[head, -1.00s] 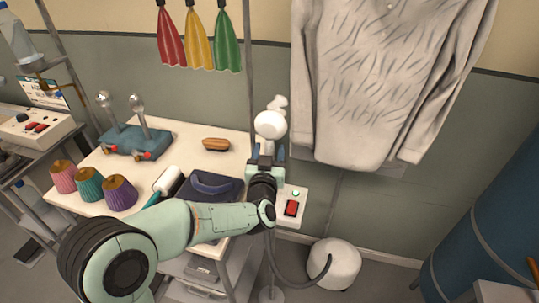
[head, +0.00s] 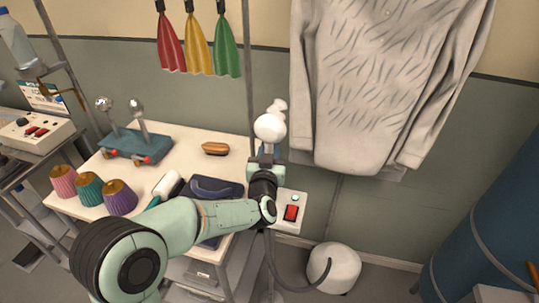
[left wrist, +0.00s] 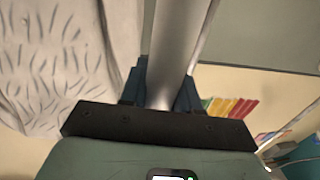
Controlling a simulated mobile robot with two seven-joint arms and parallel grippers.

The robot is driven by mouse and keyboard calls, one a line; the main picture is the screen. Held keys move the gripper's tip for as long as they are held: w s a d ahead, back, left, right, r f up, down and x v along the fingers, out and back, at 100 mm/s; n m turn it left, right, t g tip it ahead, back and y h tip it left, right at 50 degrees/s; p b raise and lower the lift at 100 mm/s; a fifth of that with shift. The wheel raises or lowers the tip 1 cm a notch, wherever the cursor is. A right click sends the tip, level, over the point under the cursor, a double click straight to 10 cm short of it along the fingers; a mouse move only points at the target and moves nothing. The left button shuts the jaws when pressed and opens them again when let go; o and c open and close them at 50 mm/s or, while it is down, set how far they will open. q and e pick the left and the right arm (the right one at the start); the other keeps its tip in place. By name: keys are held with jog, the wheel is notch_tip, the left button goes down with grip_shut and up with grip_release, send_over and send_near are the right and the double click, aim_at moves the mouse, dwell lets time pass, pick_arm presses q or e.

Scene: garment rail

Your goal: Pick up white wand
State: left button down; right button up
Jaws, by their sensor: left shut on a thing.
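The white wand (head: 270,127) shows in the head view as a rounded white head with a smaller white part above it. It stands roughly upright in front of the wall, left of the hanging garment. My left gripper (head: 267,160) is below the wand head and shut on the wand. In the left wrist view, the wand's pale shaft (left wrist: 182,45) runs up from between the dark fingers of the left gripper (left wrist: 162,88). The fingers and wrist hide the wand's lower part. My right gripper is not in view.
A pale grey garment (head: 375,85) hangs close to the right. The white table (head: 180,155) holds several cones, a teal stand (head: 135,145), a brush (head: 215,148) and a dark blue case (head: 214,188). A red-switch panel (head: 291,212) and a white round tank (head: 333,268) are below right.

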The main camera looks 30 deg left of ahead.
pick_arm(q)
notch_tip(320, 180, up, 18)
jog(key=p, duration=0.5)
jog(key=shift+r, duration=0.2)
notch_tip(320, 180, up, 2)
jog(key=shift+r+p, duration=0.15)
jog(key=shift+p, duration=0.35)
notch_tip(320, 180, up, 8)
jog(key=p, duration=0.1)
jog(key=shift+p, duration=0.3)
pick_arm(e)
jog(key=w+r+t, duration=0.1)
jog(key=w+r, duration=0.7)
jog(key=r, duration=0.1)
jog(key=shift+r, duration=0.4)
